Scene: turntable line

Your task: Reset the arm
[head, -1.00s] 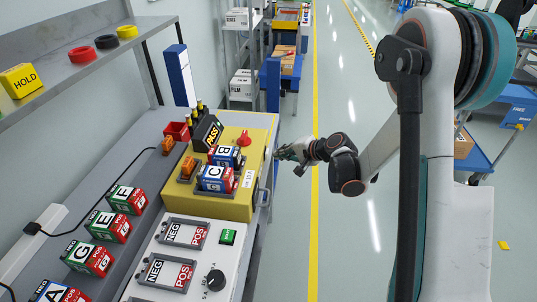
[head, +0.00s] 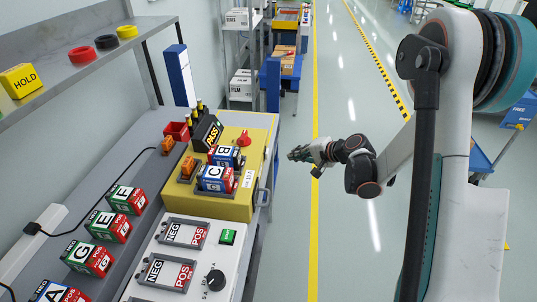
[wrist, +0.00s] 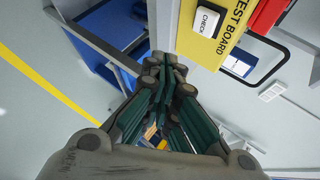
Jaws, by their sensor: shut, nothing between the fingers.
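My gripper (head: 298,154) is shut and empty. In the head view it hangs over the aisle floor, to the right of the bench and apart from the yellow test station (head: 258,132). My arm reaches to it from the right side of the picture. In the wrist view the dark green fingers of my gripper (wrist: 160,65) come together at the middle, with nothing held between them. The yellow board edge with the text "TEST BOARD" (wrist: 232,30) shows at the upper right of that view.
Blocks C (head: 215,178) and B (head: 225,155) sit on the yellow station. Blocks F, E (head: 108,226) and G stand on the grey bench. A shelf (head: 90,62) overhangs the left. Blue carts stand behind and at right. The aisle floor (head: 345,240) is clear.

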